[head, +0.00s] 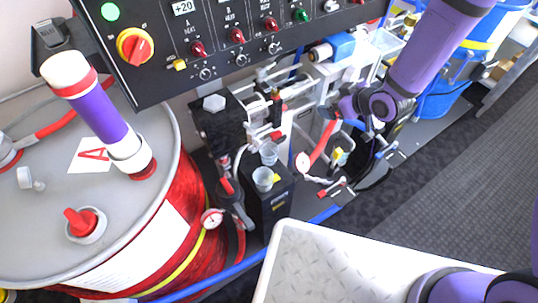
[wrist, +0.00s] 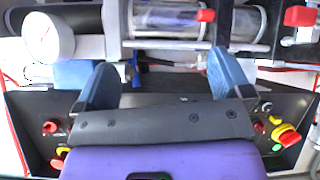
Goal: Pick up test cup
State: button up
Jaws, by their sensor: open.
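Two small clear cups stand on a black box (head: 268,207) in the head view. One cup (head: 263,179) is at the front and another cup (head: 269,152) is just behind it. I cannot tell which is the test cup. Neither cup can be made out in the wrist view. My gripper (wrist: 163,80) shows two blue fingers spread wide, with nothing held between them. In the head view my purple arm reaches in from the upper right, and its wrist end is among the machine parts, to the right of the cups and apart from them. The fingertips are hard to make out there.
A black control panel (head: 225,45) with knobs overhangs the machine. A red drum (head: 190,215) with a grey lid stands at left. A pressure gauge (head: 212,218) is close to the box. Clear cylinders (wrist: 168,20) lie beyond my fingers. Grey floor (head: 455,165) is open at right.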

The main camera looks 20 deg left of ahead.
aim_at(271, 150)
jog(key=s+a+f+y, duration=0.1)
jog(key=s+a+f, duration=0.2)
jog(key=a+f, duration=0.1)
jog(key=s+a+f+n+g+y, duration=0.1)
jog(key=s+a+f, duration=0.2)
jog(key=f, duration=0.4)
jog(key=s+a+f+g+y, duration=0.1)
jog(key=s+a+f+y, duration=0.1)
jog(key=s+a+f, duration=0.1)
jog(key=shift+s+a+f+n, duration=0.15)
jog(key=shift+a+f, duration=0.1)
jog(key=shift+f, duration=0.2)
jog(key=shift+w+a+f+n, duration=0.1)
jog(key=shift+a+f, duration=0.2)
jog(key=shift+f, duration=0.2)
jog(key=shift+s+a+f+n, duration=0.15)
jog(key=shift+a+f, duration=0.1)
jog(key=shift+f, duration=0.2)
jog(key=shift+s+x, duration=0.15)
jog(key=shift+x, duration=1.2)
jog(key=shift+s+x, duration=0.2)
jog(key=shift+x, duration=1.15)
jog(key=shift+a+r, duration=0.15)
jog(key=c, duration=1.1)
jog(key=shift+o, duration=0.2)
jog(key=shift+r, duration=0.1)
